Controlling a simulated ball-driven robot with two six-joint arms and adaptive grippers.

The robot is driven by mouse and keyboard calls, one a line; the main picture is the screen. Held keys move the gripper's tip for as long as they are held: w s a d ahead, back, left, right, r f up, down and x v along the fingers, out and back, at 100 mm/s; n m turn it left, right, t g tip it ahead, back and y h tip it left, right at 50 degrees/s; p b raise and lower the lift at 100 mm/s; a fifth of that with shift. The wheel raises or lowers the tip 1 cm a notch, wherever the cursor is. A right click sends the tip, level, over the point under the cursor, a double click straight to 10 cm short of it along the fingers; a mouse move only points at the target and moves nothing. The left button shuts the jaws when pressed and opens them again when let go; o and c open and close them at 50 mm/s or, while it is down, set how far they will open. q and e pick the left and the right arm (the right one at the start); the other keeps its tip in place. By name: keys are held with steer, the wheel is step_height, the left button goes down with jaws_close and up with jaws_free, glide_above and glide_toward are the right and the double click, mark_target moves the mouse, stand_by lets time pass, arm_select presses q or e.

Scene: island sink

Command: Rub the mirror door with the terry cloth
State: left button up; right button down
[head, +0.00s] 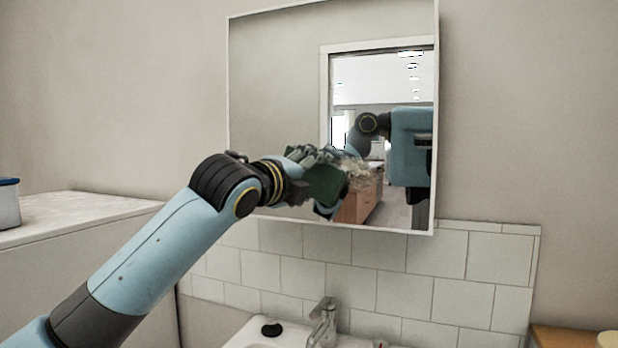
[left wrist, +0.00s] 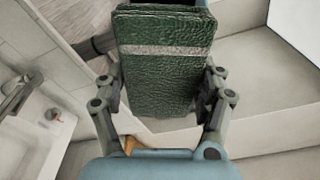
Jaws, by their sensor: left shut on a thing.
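The mirror door (head: 275,70) is a white-edged cabinet front on the wall above the sink. My left arm reaches across to its lower part. My left gripper (head: 308,188) is shut on the dark green terry cloth (head: 326,184) in front of the glass. The cloth overlaps its own reflection, and I cannot tell whether it touches the mirror. In the left wrist view the cloth (left wrist: 165,85), textured with a pale grey stripe, sits between the two fingers of the left gripper (left wrist: 164,82). My right gripper is not seen directly.
Below the mirror are white wall tiles (head: 390,255) and a sink (head: 290,339) with a metal tap (head: 323,318). A pale counter (head: 80,208) with a blue-lidded container (head: 9,204) stands at left. A wooden surface (head: 565,338) is at lower right. The mirror reflects a doorway and my body.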

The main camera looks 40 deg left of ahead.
mark_target(323, 177)
arm_select(q)
steer(key=shift+w+a+p, duration=0.2)
steer(key=shift+w+p, duration=0.1)
steer(key=shift+w, duration=0.65)
steer(key=shift+d, duration=0.1)
